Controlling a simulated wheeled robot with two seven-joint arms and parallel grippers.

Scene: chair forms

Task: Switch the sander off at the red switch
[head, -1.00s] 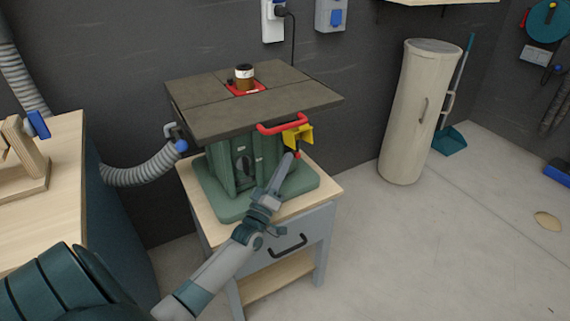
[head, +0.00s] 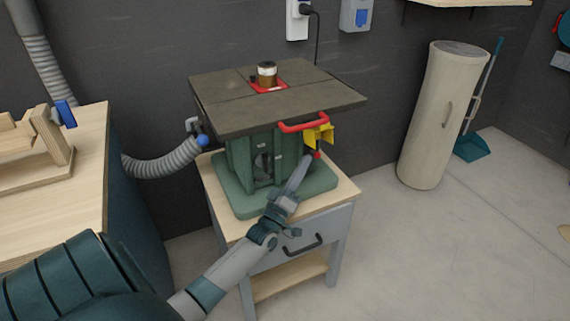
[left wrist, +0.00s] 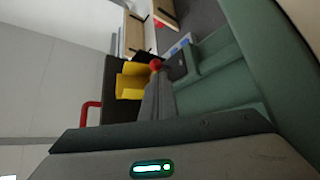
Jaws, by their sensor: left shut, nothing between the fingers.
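The sander (head: 240,165) is a green machine with a dark, flat table top and a spindle in a red insert. On its right side is a yellow switch part (head: 319,134), which also shows in the left wrist view (left wrist: 130,82). The small red switch (head: 317,155) sits just below it; in the left wrist view it is a red knob (left wrist: 155,64). My left gripper (head: 306,158) is shut and empty, its tips close beside the red switch. In the left wrist view, the fingertips (left wrist: 159,78) point at the knob; I cannot tell whether they touch. My right gripper is out of view.
The sander stands on a wooden-topped cabinet (head: 345,192). A red handle (head: 303,123) hangs at the table's edge, just above the yellow part. A grey hose (head: 160,165) runs to a workbench (head: 90,200) at left.

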